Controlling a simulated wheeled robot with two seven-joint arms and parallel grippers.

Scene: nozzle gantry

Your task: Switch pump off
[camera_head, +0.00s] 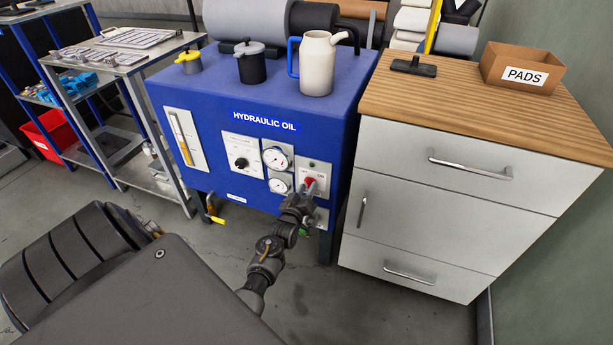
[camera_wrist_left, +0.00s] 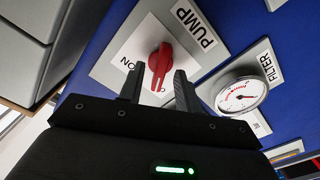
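The blue hydraulic oil unit (camera_head: 205,110) has a white pump plate with a red rotary switch (camera_head: 309,182) at the right of its front panel. In the left wrist view the red pump switch (camera_wrist_left: 160,64) sits on the plate marked PUMP, with ON lettered beside it. My left gripper (camera_head: 309,190) is in front of the switch. In the left wrist view its two fingers (camera_wrist_left: 156,88) are apart, with the red knob showing beyond and between their tips. I cannot tell whether they touch it. My right gripper is not in view.
Gauges (camera_head: 277,158) and a black selector knob (camera_head: 241,163) sit left of the switch. A white drawer cabinet (camera_head: 450,190) stands close on the right. A jug (camera_head: 318,65) stands on the unit. A metal shelf cart (camera_head: 125,58) is at left.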

